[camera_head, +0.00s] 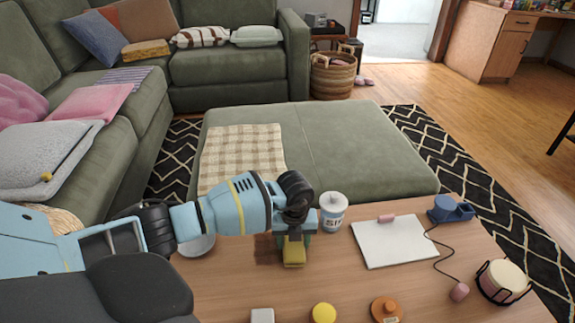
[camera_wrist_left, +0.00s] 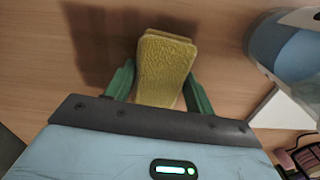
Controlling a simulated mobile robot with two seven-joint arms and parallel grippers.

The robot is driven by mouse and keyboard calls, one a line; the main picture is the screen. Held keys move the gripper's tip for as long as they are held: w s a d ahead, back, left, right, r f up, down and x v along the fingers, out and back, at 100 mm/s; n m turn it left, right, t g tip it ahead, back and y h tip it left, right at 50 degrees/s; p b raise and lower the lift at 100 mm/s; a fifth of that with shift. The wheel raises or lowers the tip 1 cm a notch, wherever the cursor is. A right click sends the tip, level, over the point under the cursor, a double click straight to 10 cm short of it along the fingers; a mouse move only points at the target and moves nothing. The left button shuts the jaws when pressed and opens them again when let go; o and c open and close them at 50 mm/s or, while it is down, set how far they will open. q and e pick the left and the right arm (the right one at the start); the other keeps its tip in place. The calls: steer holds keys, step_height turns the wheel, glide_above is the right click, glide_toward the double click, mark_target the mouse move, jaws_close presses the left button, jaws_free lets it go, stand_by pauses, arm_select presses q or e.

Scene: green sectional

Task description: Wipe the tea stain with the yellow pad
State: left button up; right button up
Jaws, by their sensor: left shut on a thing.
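The yellow pad (camera_head: 294,254) is held by my left gripper (camera_head: 294,240) over the wooden table. In the left wrist view the pad (camera_wrist_left: 165,70) sits between the two green fingers of the gripper (camera_wrist_left: 160,88), which are shut on its sides. The tea stain (camera_head: 264,250) is a brown patch on the table just left of the pad. In the left wrist view the stain (camera_wrist_left: 90,38) is a dark patch left of and behind the pad, partly mixed with shadow. I cannot tell whether the pad touches the table. My right gripper is not in view.
A white and blue canister (camera_head: 333,212) stands close right of the gripper. A pale bowl (camera_head: 196,244) is left of the stain, partly behind my arm. A white board (camera_head: 393,243), a yellow round thing (camera_head: 324,313) and an orange one (camera_head: 386,309) lie rightward and nearer.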

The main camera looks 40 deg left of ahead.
arm_select(q)
steer(key=shift+w+d, duration=0.1)
steer(key=shift+w, duration=0.05)
steer(key=shift+w+d+f+b, duration=0.1)
steer(key=shift+w+d+b, duration=0.3)
steer(key=shift+w+d, duration=0.2)
steer(key=shift+w+d+f, duration=0.1)
steer(key=shift+w+d, duration=0.25)
steer(key=shift+w, duration=0.15)
steer(key=shift+w+d+b, duration=0.1)
steer(key=shift+w+b, duration=0.05)
steer(key=shift+b, duration=0.15)
